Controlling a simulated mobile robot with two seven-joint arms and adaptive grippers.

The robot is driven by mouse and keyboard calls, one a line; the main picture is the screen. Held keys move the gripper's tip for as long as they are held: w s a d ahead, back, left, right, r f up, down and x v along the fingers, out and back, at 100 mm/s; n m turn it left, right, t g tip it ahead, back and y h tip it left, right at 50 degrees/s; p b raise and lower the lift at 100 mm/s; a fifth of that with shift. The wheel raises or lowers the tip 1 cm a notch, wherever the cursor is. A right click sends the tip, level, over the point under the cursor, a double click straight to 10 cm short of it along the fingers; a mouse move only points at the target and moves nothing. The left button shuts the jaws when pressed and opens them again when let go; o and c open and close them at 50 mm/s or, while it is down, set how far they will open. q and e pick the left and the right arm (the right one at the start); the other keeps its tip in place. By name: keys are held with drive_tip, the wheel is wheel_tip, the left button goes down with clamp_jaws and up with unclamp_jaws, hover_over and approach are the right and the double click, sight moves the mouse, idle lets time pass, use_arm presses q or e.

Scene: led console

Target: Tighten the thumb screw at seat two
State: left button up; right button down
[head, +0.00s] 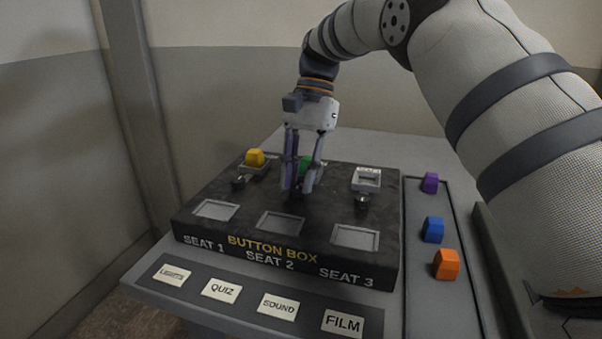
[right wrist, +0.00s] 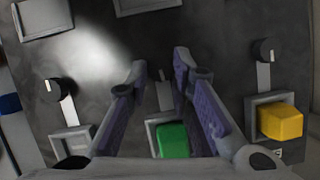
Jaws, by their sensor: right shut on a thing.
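The dark button box (head: 390,225) stands on a grey table. Its front is marked SEAT 1, SEAT 2 and SEAT 3. My right gripper (head: 298,190) reaches down at the seat two column, its fingers shut around the thumb screw there. The knob is mostly hidden by the fingers; in the right wrist view a narrow metal strip (right wrist: 163,95) shows between the fingers (right wrist: 159,66). A green block (head: 305,163) sits in the seat two holder behind the fingers; it also shows in the right wrist view (right wrist: 173,140). My left gripper is in neither view.
The black knobs of seat one (head: 238,184) and seat three (head: 361,202) stand either side. A yellow block (head: 255,157) sits at seat one; the seat three holder (head: 367,178) looks empty. Purple (head: 430,182), blue (head: 433,229) and orange (head: 446,264) blocks lie right. Word cards (head: 222,289) line the front.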

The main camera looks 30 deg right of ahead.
drive_tip(key=shift+r+m, duration=0.25)
drive_tip(key=shift+m, duration=0.25)
drive_tip(key=c, duration=1.6)
unclamp_jaws()
drive_tip(key=shift+o, duration=0.9)
drive_tip(key=shift+f, duration=0.1)
drive_tip(key=v, duration=0.7)
drive_tip(key=shift+r, duration=0.25)
drive_tip(key=shift+s+f, duration=0.1)
drive_tip(key=shift+s, duration=0.05)
